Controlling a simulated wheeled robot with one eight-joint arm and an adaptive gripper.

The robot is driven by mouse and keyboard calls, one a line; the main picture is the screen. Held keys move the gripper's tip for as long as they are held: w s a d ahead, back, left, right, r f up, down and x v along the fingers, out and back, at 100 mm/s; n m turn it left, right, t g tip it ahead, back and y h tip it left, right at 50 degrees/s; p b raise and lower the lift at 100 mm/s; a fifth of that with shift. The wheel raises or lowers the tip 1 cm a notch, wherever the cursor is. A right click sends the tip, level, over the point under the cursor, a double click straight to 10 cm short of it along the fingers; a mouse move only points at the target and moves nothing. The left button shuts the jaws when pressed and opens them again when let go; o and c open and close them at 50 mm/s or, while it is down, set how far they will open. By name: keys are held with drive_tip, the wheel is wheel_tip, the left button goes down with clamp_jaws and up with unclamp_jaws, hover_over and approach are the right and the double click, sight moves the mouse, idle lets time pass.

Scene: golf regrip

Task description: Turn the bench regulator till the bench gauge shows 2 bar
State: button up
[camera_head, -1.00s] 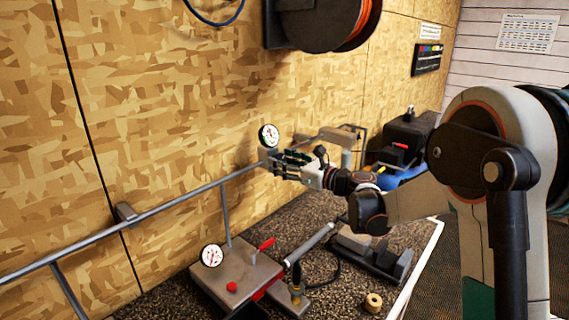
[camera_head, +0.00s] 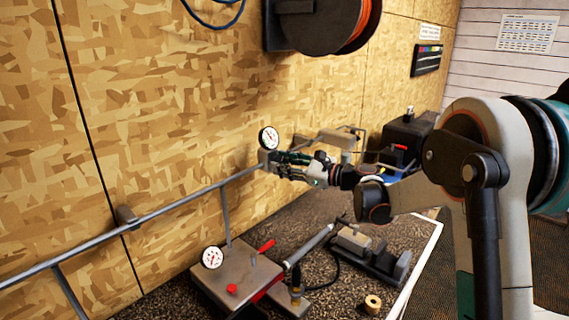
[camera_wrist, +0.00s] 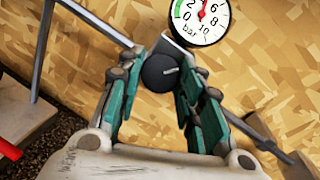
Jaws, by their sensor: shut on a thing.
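The regulator is a grey block with a dark round knob (camera_wrist: 160,72) carrying a pale line mark, at the end of a pipe on the wall. My gripper (camera_wrist: 160,85) is shut on the knob, its green-sided fingers on either side of it. In the head view my gripper (camera_head: 278,162) reaches the regulator from the right. The round white gauge (camera_wrist: 200,20) sits just above the regulator and also shows in the head view (camera_head: 269,138). Its red needle points up, between the 2 and the 6, around 4 bar. Its top edge is cut off.
A second gauge (camera_head: 212,257) stands on a grey plate (camera_head: 240,275) with red-handled parts at the front left. A pipe rail (camera_head: 170,210) runs along the wall. A clamp-like tool (camera_head: 370,250), a small roll (camera_head: 373,304) and a black machine (camera_head: 407,138) are on the bench.

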drive_tip(key=shift+w+n+g+p, duration=0.1)
drive_tip(key=shift+n+g+p, duration=0.65)
drive_tip(key=shift+n, duration=1.25)
drive_tip(key=shift+g, duration=0.35)
drive_tip(key=o, duration=1.1)
drive_tip(key=shift+c, duration=0.2)
drive_tip(key=shift+d, duration=0.1)
drive_tip(key=v, duration=1.2)
drive_tip(key=shift+f, duration=0.15)
